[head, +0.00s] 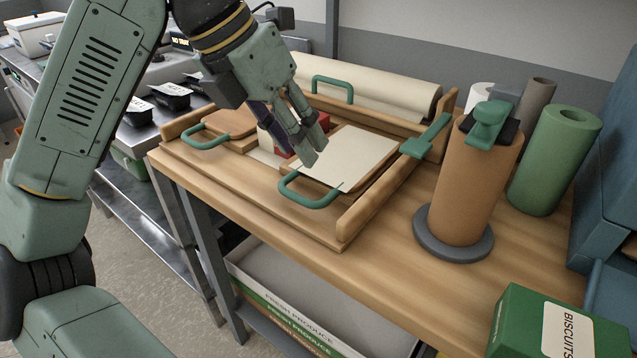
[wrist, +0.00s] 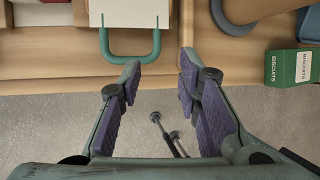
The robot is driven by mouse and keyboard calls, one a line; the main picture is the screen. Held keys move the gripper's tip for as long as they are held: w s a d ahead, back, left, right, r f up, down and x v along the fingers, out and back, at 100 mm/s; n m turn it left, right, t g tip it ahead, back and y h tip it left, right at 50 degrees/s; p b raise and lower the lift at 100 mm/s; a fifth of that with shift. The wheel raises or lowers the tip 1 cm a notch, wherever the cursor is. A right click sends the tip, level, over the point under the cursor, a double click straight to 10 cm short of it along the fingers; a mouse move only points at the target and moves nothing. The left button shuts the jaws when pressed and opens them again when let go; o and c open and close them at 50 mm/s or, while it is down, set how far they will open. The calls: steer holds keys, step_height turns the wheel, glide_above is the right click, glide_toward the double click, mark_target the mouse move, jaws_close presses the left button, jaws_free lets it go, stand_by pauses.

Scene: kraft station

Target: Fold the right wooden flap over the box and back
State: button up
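The right flap (head: 352,157) lies flat at the right of the wooden station, showing a pale top. Its green U-shaped handle (head: 310,197) points toward the front edge; the handle also shows in the wrist view (wrist: 130,54). My gripper (head: 316,148) is open and empty, above the station near this flap. In the wrist view the handle is just ahead of my fingertips (wrist: 160,66), slightly left of the gap. No clear contact shows. A red box (head: 289,151) at the centre is mostly hidden behind my fingers. The left flap (head: 230,122) lies flat with its own green handle (head: 205,136).
A back green handle (head: 333,84) stands before a cream paper roll (head: 400,92). At right are an orange-brown roll (head: 464,190) on a grey base, a green roll (head: 552,160) and a green biscuits box (head: 545,325). A wooden rail (head: 375,205) borders the right flap.

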mark_target(327, 196)
steer(key=x, duration=0.7)
steer(key=p+x, duration=0.1)
steer(key=x, duration=0.2)
steer(key=shift+w+a+f, duration=0.1)
steer(key=shift+a+f, duration=0.05)
steer(key=shift+f, duration=0.35)
jaws_close()
